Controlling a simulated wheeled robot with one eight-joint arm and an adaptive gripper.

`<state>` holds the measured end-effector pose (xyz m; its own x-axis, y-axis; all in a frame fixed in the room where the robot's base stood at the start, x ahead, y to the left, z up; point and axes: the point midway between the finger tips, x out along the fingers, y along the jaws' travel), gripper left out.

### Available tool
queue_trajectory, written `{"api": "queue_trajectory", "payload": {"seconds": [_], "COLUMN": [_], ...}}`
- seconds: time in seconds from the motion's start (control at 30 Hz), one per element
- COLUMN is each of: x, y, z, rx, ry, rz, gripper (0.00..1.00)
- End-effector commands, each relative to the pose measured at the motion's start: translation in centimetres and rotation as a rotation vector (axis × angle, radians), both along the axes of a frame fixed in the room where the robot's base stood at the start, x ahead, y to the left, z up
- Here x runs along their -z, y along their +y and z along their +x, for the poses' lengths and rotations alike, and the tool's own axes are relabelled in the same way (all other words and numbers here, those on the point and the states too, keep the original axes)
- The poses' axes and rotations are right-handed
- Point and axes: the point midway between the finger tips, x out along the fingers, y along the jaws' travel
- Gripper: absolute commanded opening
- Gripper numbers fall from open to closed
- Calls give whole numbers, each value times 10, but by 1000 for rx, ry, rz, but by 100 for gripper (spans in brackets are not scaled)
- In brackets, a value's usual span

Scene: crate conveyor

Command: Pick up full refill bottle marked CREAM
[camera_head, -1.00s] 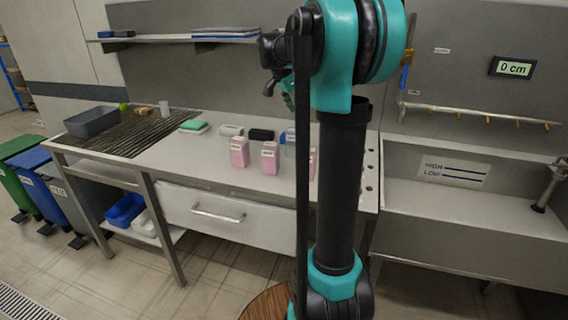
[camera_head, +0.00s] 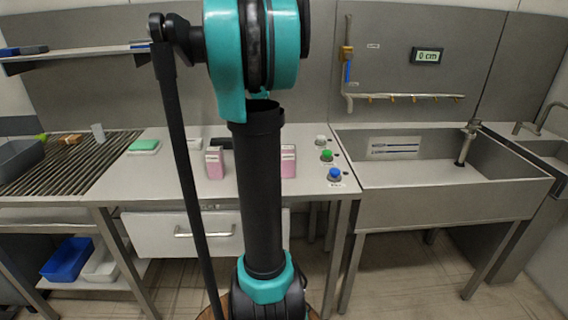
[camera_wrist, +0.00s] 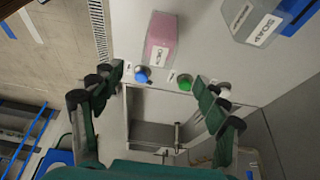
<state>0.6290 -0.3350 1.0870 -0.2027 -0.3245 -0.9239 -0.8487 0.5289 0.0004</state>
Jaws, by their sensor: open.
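In the wrist view, a pink bottle (camera_wrist: 165,28) with a white label stands beyond my open fingertips; its lettering is too small to read surely. My gripper (camera_wrist: 160,84) is open and empty, with its two green fingers spread left and right, apart from the bottle. In the head view, a pink bottle (camera_head: 214,165) stands on the counter left of my arm and another (camera_head: 288,163) just right of it. My arm hides the counter between them. My gripper is not visible in the head view.
A grey bottle marked SOAP (camera_wrist: 254,22) is at the wrist view's upper right. Blue (camera_head: 334,175), green (camera_head: 327,156) and white (camera_head: 320,141) buttons sit at the counter's right end. A sink (camera_head: 440,170) adjoins on the right. A green sponge (camera_head: 144,146) lies left on the counter.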

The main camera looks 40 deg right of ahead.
Motion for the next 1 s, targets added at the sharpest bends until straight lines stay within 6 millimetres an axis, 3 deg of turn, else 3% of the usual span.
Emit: {"api": "queue_trajectory", "payload": {"seconds": [0.4, 0.67, 1.0], "x": [72, 88, 126], "y": [-26, -31, -46], "z": [-16, -20, -31], "rx": [1, -1, 0], "ry": [-1, 0, 0], "rz": [-1, 0, 0], "gripper": [74, 74, 74]}}
